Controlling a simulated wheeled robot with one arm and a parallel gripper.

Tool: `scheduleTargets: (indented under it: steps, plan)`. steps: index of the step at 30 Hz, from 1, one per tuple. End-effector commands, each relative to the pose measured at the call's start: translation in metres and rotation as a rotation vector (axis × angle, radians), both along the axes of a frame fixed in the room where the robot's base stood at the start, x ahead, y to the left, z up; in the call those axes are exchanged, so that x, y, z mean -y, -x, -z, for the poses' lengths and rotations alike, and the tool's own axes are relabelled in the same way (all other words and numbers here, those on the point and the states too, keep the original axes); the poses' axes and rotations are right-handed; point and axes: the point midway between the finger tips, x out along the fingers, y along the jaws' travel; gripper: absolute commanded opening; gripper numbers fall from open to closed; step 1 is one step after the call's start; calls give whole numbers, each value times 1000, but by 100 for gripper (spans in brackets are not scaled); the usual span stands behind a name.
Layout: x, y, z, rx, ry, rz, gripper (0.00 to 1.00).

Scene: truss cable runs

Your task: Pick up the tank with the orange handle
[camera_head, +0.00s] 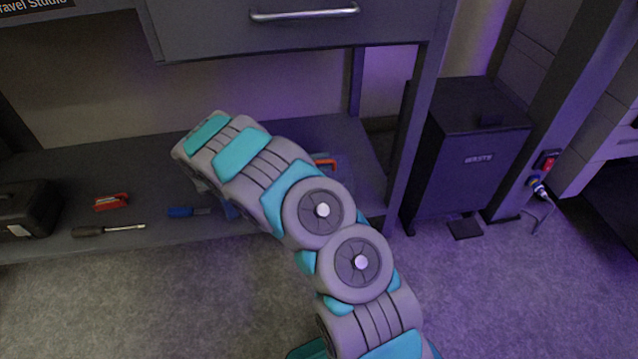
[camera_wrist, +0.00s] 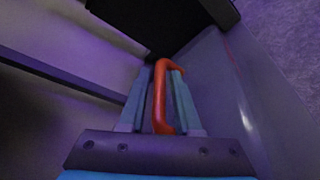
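The orange handle (camera_wrist: 160,98) stands between the two fingers of my gripper (camera_wrist: 163,85) in the wrist view. The fingers are apart, one on each side of the handle, with narrow gaps showing beside it. The smooth bluish-grey surface (camera_wrist: 222,85) to the right of the handle appears to be the tank's body. In the head view, a small piece of the orange handle (camera_head: 325,163) shows on the low shelf past my arm. My arm hides most of the tank and the gripper there.
The low shelf (camera_head: 105,165) also holds a black case (camera_head: 27,210), a red tool (camera_head: 111,202), a screwdriver (camera_head: 105,230) and a blue-handled tool (camera_head: 187,212). A drawer unit (camera_head: 290,35) hangs above. A dark waste bin (camera_head: 467,160) stands right. Carpet is clear in front.

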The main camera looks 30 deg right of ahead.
Motion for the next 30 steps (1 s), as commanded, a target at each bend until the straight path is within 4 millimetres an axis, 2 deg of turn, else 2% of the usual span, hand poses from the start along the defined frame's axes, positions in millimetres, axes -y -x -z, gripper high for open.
scheduleTargets:
  steps: [3,12,30]
  plan:
    - [0,0,0,0,0,0,32]
    - [0,0,0,0,1,1,0]
    - [0,1,0,-1,1,1,0]
